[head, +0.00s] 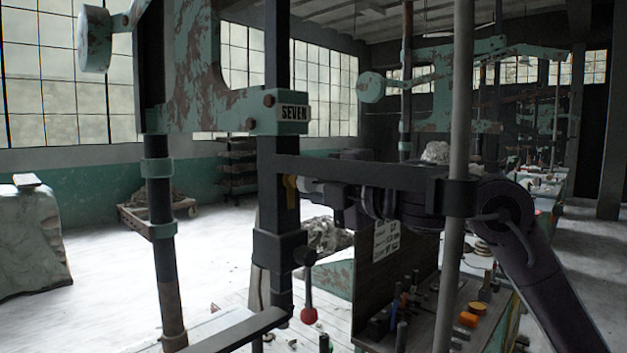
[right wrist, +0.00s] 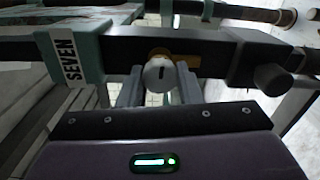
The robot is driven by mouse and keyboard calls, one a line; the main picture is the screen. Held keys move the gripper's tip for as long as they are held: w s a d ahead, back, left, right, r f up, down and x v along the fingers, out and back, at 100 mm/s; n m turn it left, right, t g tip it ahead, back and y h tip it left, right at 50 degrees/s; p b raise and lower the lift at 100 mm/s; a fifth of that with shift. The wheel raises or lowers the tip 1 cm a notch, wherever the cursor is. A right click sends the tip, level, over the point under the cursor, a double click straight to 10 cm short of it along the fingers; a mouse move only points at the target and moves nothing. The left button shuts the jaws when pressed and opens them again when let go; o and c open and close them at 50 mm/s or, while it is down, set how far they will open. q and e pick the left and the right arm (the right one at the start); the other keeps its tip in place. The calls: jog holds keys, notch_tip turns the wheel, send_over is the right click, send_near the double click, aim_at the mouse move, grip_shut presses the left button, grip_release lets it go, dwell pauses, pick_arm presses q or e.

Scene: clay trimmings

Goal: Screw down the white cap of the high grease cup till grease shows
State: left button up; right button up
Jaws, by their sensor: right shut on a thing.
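The white cap (right wrist: 158,74) of the high grease cup faces the right wrist camera, with a dark slot mark on it. Its brass-yellow base (right wrist: 178,60) sits against the dark upright of the machine and also shows in the head view (head: 291,188). My right gripper (right wrist: 159,88) has one finger on each side of the cap and is shut on it. In the head view my right gripper (head: 313,187) reaches in from the right, just behind the dark crossbar. No grease can be made out at the cap. My left gripper is not in view.
The green bracket with the SEVEN label (head: 293,112) sits above the cup. A dark crossbar (head: 360,178) and a grey pole (head: 457,120) stand in front of my right arm. A red-knobbed lever (head: 308,300) hangs below. A bench with tools (head: 425,310) is at lower right.

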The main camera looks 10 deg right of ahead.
jog(key=shift+m, duration=0.6)
jog(key=o, duration=1)
jog(key=shift+d, duration=0.1)
jog(key=shift+s+d+f, duration=0.1)
jog(key=shift+s+d, duration=0.05)
jog(key=shift+s, duration=0.15)
jog(key=b+v, duration=0.3)
jog(key=v, duration=0.4)
